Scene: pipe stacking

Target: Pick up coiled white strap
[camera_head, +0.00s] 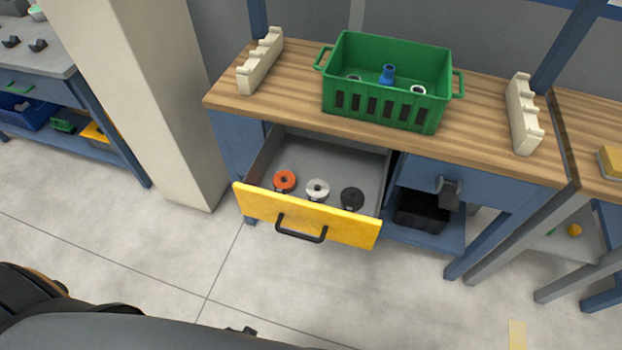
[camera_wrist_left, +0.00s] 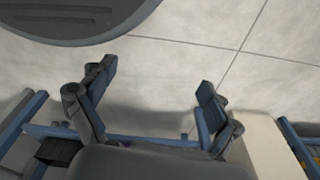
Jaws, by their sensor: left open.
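The coiled white strap (camera_head: 317,190) lies in the open drawer (camera_head: 345,157), near its yellow front, in the head view. An orange coil (camera_head: 285,181) lies to its left and a black coil (camera_head: 352,199) to its right, each apart from it. My left gripper (camera_wrist_left: 154,98) shows in the left wrist view with its two fingers spread and nothing between them. It is away from the strap, which does not show in that view. My right gripper is in neither view.
The yellow drawer front (camera_head: 305,217) has a black handle (camera_head: 301,232). A green crate (camera_head: 388,82) stands on the wooden bench top (camera_head: 290,103) between two cream racks (camera_head: 260,60) (camera_head: 524,113). A beige pillar (camera_head: 140,90) stands left of the bench. The floor before the drawer is clear.

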